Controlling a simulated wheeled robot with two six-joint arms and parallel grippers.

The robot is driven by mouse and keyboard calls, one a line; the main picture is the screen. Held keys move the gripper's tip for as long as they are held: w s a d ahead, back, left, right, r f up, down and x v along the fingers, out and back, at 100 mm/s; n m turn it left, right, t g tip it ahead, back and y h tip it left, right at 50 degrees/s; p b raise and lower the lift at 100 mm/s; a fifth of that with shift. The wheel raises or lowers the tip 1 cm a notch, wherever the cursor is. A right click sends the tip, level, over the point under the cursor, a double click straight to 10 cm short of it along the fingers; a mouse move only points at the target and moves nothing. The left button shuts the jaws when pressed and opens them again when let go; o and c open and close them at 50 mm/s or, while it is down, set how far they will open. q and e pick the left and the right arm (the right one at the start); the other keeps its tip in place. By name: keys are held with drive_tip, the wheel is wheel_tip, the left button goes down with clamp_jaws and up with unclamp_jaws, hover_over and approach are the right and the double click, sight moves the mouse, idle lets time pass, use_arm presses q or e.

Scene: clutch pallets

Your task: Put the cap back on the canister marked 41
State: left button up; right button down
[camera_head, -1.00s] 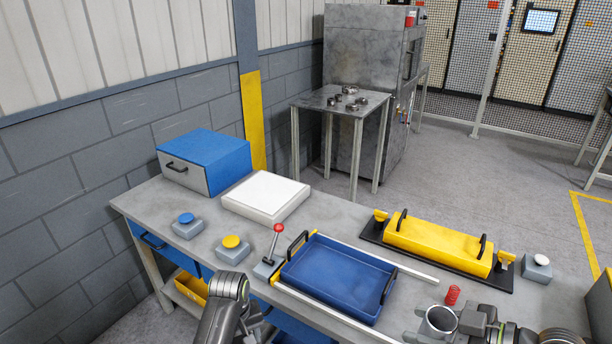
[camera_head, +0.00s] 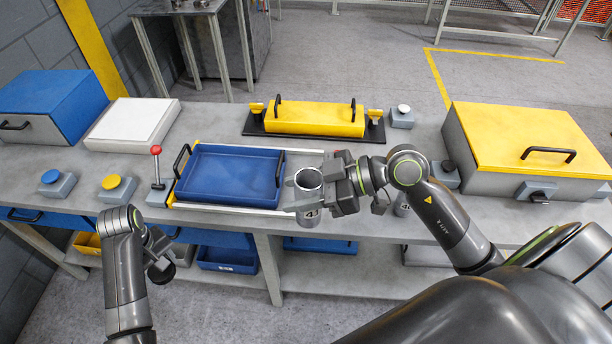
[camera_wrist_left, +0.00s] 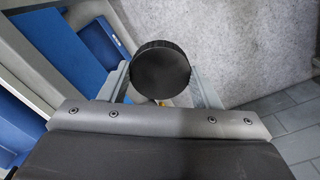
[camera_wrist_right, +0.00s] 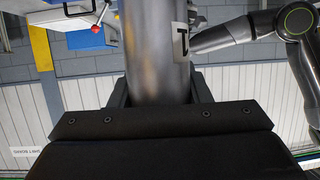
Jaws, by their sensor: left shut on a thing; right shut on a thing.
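The canister (camera_head: 309,216) is a grey metal cylinder, open at the top, with a white label whose number is only partly readable. My right gripper (camera_head: 305,192) is shut around its side and holds it upright at the bench's front edge. The canister's wall also fills the middle of the right wrist view (camera_wrist_right: 155,50). A round black cap (camera_wrist_left: 160,70) is between the fingers of my left gripper (camera_wrist_left: 160,88), which is shut on it. In the head view my left gripper (camera_head: 160,262) hangs low in front of the bench, left of the canister and apart from it.
A blue tray (camera_head: 232,205) lies left of the canister, with a red-knobbed lever (camera_head: 156,168) beside it. A yellow-lidded box (camera_head: 530,130) stands at right.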

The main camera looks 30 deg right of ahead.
drive_tip(key=w+a+f+n+g+y, duration=0.1)
drive_tip(key=a+n+g, duration=0.5)
drive_tip(key=a, duration=0.6)
drive_tip(key=shift+w+f+n+g, duration=0.3)
drive_tip(key=shift+w+g, duration=0.05)
drive_tip(key=shift+g, duration=0.45)
drive_tip(key=d+m+t, duration=0.2)
drive_tip(key=d, duration=0.2)
drive_tip(key=s+d+m+t+h, duration=0.1)
drive_tip(key=d+m+t, duration=0.2)
drive_tip(key=d, duration=0.2)
drive_tip(key=d+r+m+t, duration=0.1)
drive_tip(key=d+m+t, duration=0.1)
drive_tip(key=d, duration=0.3)
drive_tip(key=shift+s+m+t+h, duration=0.2)
drive_tip(key=shift+m+t+h, duration=0.15)
drive_tip(key=shift+t, duration=0.35)
drive_tip(key=shift+s+d+r+m+t, duration=0.25)
drive_tip(key=shift+s+d+r+t, duration=0.15)
drive_tip(key=shift+r, duration=0.15)
